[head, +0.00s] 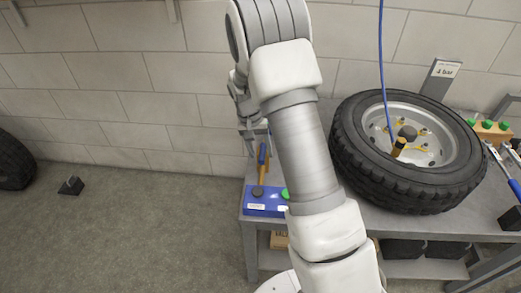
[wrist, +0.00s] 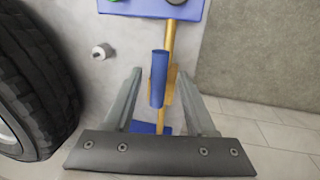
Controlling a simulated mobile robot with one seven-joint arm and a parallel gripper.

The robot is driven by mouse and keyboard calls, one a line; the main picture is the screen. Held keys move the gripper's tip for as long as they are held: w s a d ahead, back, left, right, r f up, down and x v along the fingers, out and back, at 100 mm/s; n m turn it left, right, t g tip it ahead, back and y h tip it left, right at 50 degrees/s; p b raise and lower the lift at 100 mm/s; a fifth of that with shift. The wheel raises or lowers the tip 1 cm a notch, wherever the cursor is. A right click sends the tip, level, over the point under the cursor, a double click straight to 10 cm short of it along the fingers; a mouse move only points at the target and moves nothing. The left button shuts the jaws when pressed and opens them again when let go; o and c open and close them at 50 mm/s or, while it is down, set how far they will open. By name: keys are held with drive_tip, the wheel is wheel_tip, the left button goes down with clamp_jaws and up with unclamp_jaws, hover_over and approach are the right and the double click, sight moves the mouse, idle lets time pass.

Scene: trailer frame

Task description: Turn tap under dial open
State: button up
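I cannot make out a dial or a tap under it in either view. A yellow-brown fitting (head: 399,146) stands on the hub of the wheel, with a blue hose running up from it; whether it is a tap is unclear. My gripper (wrist: 160,85) is open, its two fingers apart, with empty space on both sides of a blue-handled tool (wrist: 158,75) seen between them. In the head view my gripper (head: 247,112) is partly hidden by my arm, near the wall above the bench's left end.
A tyre on a grey rim (head: 345,125) lies on the grey bench (head: 249,232). A blue block (head: 262,207) with knobs sits at the bench's left corner; it also shows in the wrist view (wrist: 140,8). A "4 bar" sign (head: 442,75) stands behind. Open floor is left.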

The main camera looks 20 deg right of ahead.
drive_tip(key=shift+r, duration=0.1)
drive_tip(key=w+a+r+p, duration=0.1)
drive_tip(key=a+r+p, duration=0.1)
drive_tip(key=r, duration=1.5)
drive_tip(key=shift+w+a, duration=0.15)
drive_tip(key=shift+a, duration=0.4)
